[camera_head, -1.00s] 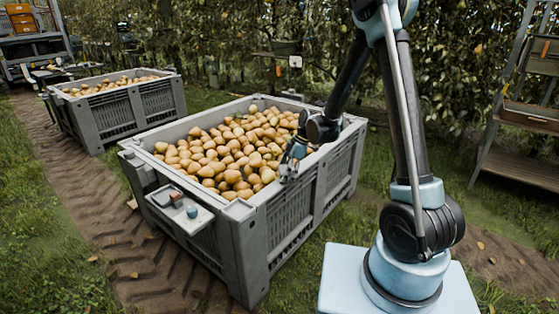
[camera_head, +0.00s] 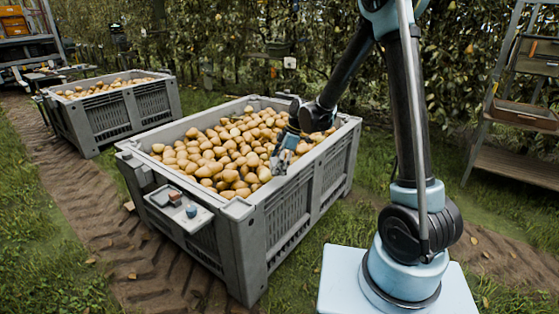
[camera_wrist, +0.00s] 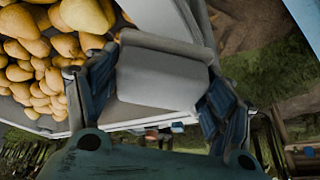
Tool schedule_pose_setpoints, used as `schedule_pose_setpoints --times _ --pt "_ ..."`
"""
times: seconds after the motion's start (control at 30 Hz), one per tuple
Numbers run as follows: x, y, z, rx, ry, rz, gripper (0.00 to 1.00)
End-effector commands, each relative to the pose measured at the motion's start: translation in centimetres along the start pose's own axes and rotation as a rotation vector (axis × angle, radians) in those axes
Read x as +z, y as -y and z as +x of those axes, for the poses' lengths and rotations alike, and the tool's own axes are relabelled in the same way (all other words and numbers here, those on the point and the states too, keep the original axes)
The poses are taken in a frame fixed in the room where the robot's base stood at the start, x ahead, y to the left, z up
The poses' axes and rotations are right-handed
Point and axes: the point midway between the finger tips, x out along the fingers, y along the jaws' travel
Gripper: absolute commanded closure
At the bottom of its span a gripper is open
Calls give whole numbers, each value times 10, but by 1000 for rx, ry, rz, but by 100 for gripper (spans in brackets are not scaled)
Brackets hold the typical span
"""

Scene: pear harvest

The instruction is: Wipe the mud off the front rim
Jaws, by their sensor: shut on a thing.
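The grey bin (camera_head: 290,215) full of pears stands in front of me. Its near long rim (camera_head: 322,152) runs from the front corner back to the right. My gripper (camera_head: 281,158) is at this rim, around its middle. In the wrist view my gripper (camera_wrist: 160,92) is shut on a pale grey, soft-looking pad (camera_wrist: 163,75), probably a cloth. The pad lies over the pale rim (camera_wrist: 165,14) and hides part of it; I cannot tell how firmly it touches. I cannot make out any mud on the visible rim.
Pears (camera_head: 225,150) fill the bin close to its rim, beside my gripper. A small shelf (camera_head: 180,210) with small blocks hangs on the bin's left end. A second pear bin (camera_head: 115,110) stands behind left. A ladder-like rack (camera_head: 515,120) stands at right. Grass lies between.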

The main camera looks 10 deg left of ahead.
Motion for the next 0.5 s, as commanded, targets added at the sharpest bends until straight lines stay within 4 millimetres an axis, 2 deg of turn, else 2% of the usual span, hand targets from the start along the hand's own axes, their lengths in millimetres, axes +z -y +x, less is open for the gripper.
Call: schedule_pose_setpoints --times 0.23,0.5 --pt "-8 0 -20 0 0 0 48" --pt "-11 0 -26 0 0 -1 48"
